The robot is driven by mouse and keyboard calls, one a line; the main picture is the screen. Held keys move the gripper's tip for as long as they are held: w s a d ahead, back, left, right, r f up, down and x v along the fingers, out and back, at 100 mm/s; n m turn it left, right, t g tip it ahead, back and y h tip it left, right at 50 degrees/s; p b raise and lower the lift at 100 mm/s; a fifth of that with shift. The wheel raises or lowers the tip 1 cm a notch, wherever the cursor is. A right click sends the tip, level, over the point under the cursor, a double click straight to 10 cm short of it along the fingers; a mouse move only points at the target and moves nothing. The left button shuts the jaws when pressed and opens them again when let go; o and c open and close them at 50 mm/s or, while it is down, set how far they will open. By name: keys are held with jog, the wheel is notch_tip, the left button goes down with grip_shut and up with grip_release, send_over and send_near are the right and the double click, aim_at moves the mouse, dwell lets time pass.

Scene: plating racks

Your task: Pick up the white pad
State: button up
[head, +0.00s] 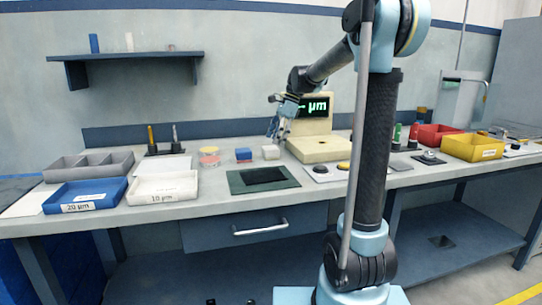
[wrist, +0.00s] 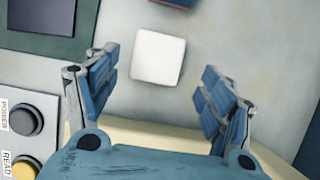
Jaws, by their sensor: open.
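The white pad (wrist: 158,57) lies on the table in the wrist view, a small square with rounded corners. In the head view the white pad (head: 271,152) sits just right of a blue pad (head: 244,154). My gripper (wrist: 158,88) is open, its blue fingers apart on either side of the pad's line, with nothing between them that I can see touching. In the head view my gripper (head: 276,130) hangs above and close to the white pad, in front of the measuring device.
The cream measuring device (head: 320,148) with a lit display stands right of the pad. A green mat with a dark centre (head: 290,183) lies in front. Buttons (head: 320,169) sit on a plate to the right. A blue bin (head: 112,184) and a white bin (head: 137,200) are at left.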

aim_at(272, 147)
jog(key=shift+x, duration=2.7)
jog(key=shift+s+d, duration=0.1)
jog(key=shift+s, duration=0.05)
jog(key=c, duration=1.2)
